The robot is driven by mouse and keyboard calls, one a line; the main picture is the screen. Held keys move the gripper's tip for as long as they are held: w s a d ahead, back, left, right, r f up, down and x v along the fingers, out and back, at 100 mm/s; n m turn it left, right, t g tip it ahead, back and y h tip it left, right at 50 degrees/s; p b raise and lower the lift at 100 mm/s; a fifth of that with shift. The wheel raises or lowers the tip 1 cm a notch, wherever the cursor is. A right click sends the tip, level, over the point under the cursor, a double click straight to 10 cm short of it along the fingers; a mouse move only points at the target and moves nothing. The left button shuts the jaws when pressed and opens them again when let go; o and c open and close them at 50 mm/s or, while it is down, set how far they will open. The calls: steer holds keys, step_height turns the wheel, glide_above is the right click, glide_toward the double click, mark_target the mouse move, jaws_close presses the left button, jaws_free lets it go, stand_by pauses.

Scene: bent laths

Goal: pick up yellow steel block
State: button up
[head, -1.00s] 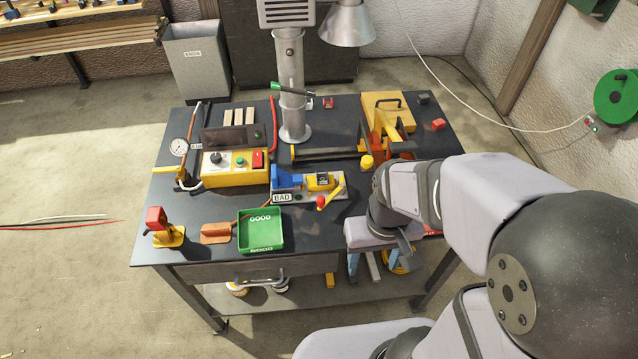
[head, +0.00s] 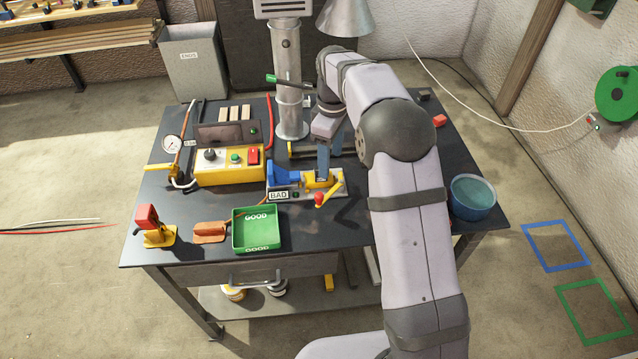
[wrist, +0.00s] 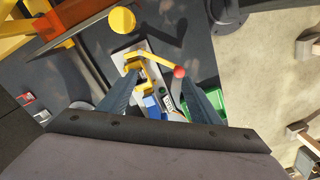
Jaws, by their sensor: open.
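A bench fixture with a blue jaw (head: 284,178) and a BAD label stands mid-bench in the head view. A yellow piece (head: 326,183) sits at its right end, partly hidden by my fingers; I cannot tell whether it is the loose block or part of the fixture. In the wrist view the yellow piece (wrist: 150,80) looks like a frame. A yellow lever with a red knob (head: 319,198) is beside it. My gripper (head: 322,172) points down over the yellow piece. In the wrist view its two fingers (wrist: 160,78) are spread, with the fixture seen between them.
A green GOOD tray (head: 256,230) stands front left of the fixture. A yellow control box (head: 232,177) is behind left. A yellow round piece (wrist: 122,20) lies beyond the fixture in the wrist view. A blue bucket (head: 473,197) stands at the right edge. The metal column (head: 288,80) rises behind.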

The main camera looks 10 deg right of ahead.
mark_target(310, 180)
steer(key=w+a+f+n, duration=0.1)
steer(key=w+f, duration=0.1)
steer(key=w+f+n+b, duration=0.1)
steer(key=w+n, duration=0.1)
steer(key=w+a+f+n+b, duration=0.1)
steer(key=w+f+n, duration=0.1)
steer(key=shift+w+a+f, duration=0.1)
steer(key=shift+a+f, duration=0.2)
steer(key=shift+w+a+f+n, duration=0.35)
steer(key=shift+f+n, duration=0.1)
steer(key=shift+n, duration=0.15)
steer(key=shift+f, duration=0.1)
steer(key=shift+d+f, duration=0.15)
steer(key=shift+f, duration=0.8)
steer(key=shift+d+f+p, duration=0.25)
steer(key=shift+f+p, duration=0.3)
steer(key=shift+f, duration=0.05)
steer(key=shift+d+f+p, duration=0.2)
steer(key=shift+f+p, duration=0.65)
steer(key=shift+f, duration=1.15)
steer(key=c, duration=1.3)
